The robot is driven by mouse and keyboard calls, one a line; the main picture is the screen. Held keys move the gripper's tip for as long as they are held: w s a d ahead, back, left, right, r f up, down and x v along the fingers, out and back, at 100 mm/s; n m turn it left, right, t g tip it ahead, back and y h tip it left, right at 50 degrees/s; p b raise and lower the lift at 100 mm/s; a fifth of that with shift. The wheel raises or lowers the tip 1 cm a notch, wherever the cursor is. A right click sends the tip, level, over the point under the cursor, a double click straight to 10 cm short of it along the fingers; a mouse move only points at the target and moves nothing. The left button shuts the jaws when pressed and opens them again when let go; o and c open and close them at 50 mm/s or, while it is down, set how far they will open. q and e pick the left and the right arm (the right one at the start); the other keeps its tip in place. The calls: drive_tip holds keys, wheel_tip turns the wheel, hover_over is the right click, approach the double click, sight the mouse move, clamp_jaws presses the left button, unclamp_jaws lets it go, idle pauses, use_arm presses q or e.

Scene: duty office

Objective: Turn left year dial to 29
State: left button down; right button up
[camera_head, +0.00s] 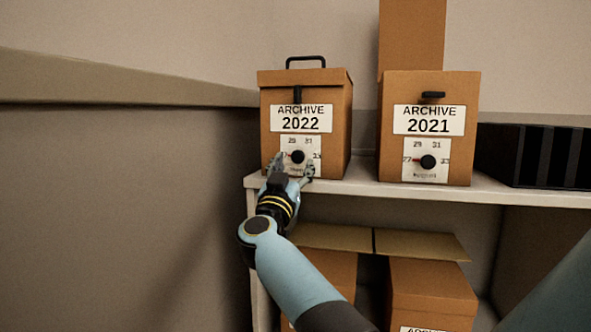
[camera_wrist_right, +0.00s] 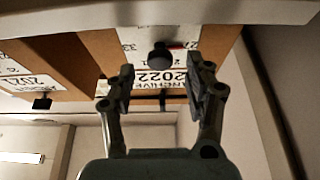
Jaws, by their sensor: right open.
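The left year dial is a black round knob (camera_head: 297,157) on a white scale plate with 29 and 31 at the top and 33 at the right. It is on the brown ARCHIVE 2022 box (camera_head: 340,125). In the right wrist view, upside down, the knob (camera_wrist_right: 159,57) has a red mark beside it on the 27 side. My right gripper (camera_head: 293,167) is open in front of the dial, its fingers to either side of the knob's line. In the wrist view the gripper (camera_wrist_right: 161,75) is empty, and I cannot tell whether the fingers touch the knob. My left gripper is not in view.
A second ARCHIVE 2021 box (camera_head: 471,130) with its own dial (camera_head: 428,162) stands to the right on the same white shelf (camera_head: 360,186). A dark ribbed container (camera_head: 545,155) is further right. Brown boxes (camera_head: 432,290) fill the lower shelf. A wall is close on the left.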

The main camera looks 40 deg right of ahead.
sight(299, 157)
drive_tip(key=shift+x, duration=1.25)
clamp_jaws()
